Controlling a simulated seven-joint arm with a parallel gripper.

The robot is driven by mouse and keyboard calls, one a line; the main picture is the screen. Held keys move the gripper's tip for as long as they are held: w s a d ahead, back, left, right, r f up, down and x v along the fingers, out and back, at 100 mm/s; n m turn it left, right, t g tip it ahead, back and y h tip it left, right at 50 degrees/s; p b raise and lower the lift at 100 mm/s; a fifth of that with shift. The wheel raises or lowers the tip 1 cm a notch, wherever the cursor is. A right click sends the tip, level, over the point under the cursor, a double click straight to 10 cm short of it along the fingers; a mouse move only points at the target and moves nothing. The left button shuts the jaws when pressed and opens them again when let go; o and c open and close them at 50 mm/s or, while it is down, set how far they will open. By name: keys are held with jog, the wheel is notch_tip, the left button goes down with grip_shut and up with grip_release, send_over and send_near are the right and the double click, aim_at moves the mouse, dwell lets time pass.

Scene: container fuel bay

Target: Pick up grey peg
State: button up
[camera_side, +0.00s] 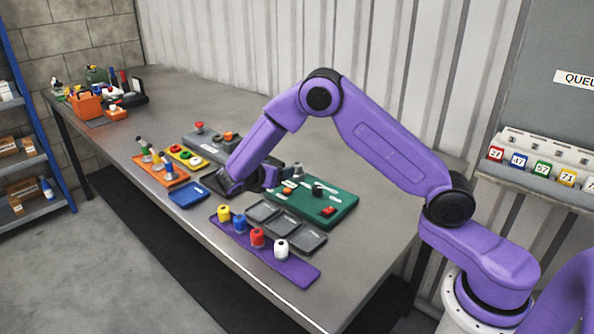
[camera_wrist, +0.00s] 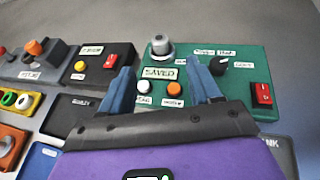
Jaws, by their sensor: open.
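My gripper (camera_wrist: 160,66) is open, with two blue fingers and nothing between them in the wrist view. It hangs over the bench in the side view, and the arm hides what lies behind it. A grey upright cylinder (camera_wrist: 160,46) stands on the green panel (camera_wrist: 236,96) beyond the fingertips. A grey part (camera_wrist: 6,144) also shows on the orange tray at the left edge of the wrist view. In the side view the orange tray (camera_side: 178,180) holds several upright pieces, including a grey-topped one (camera_side: 141,143). I cannot tell which grey piece is the grey peg.
The green panel carries a black knob (camera_wrist: 218,66), a red switch (camera_wrist: 263,94) and small buttons. A purple strip (camera_side: 295,277) holds yellow, blue, red and white pieces. A blue tray (camera_side: 188,194) and dark grey trays (camera_side: 305,240) lie near. An orange toolbox (camera_side: 87,106) stands far left.

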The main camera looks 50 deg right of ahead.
aim_at(296, 165)
jog(key=x, duration=1.5)
jog(key=shift+d+f, duration=0.2)
jog(key=shift+f, duration=0.1)
jog(key=c, duration=1.1)
jog(key=shift+c, duration=0.2)
